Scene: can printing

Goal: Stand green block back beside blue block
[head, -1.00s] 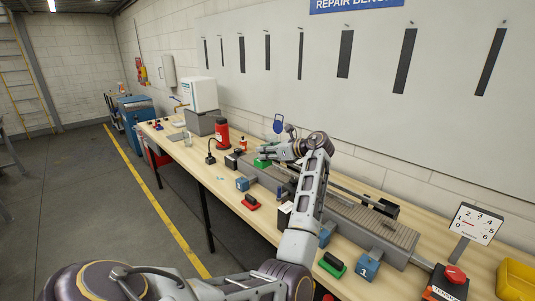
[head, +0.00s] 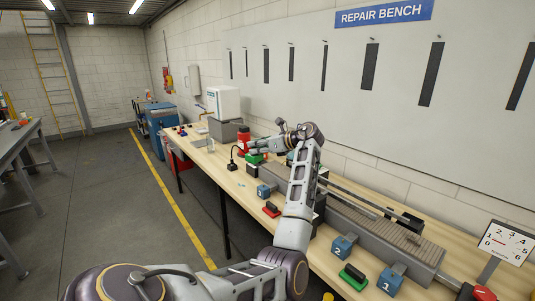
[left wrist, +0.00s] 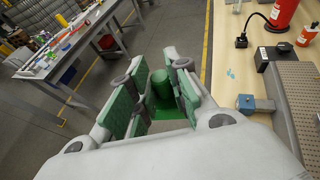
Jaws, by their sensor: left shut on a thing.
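My left gripper (head: 262,150) is shut on a green block (left wrist: 161,84), which has a rounded upright part and a flat green base between the finger pads in the left wrist view. In the head view the held green block (head: 255,159) is small and partly hidden by the fingers. A plain-looking blue block (head: 264,191) sits on the bench, to the right of the gripper in the left wrist view (left wrist: 246,103). Blue blocks marked 2 (head: 344,248) and 1 (head: 391,281) stand nearer. My right gripper is not in view.
A green block with a black top (head: 353,277) and a red one (head: 271,209) lie on the wooden bench (head: 222,180). A grey ribbed machine bed (head: 385,232) runs along it.

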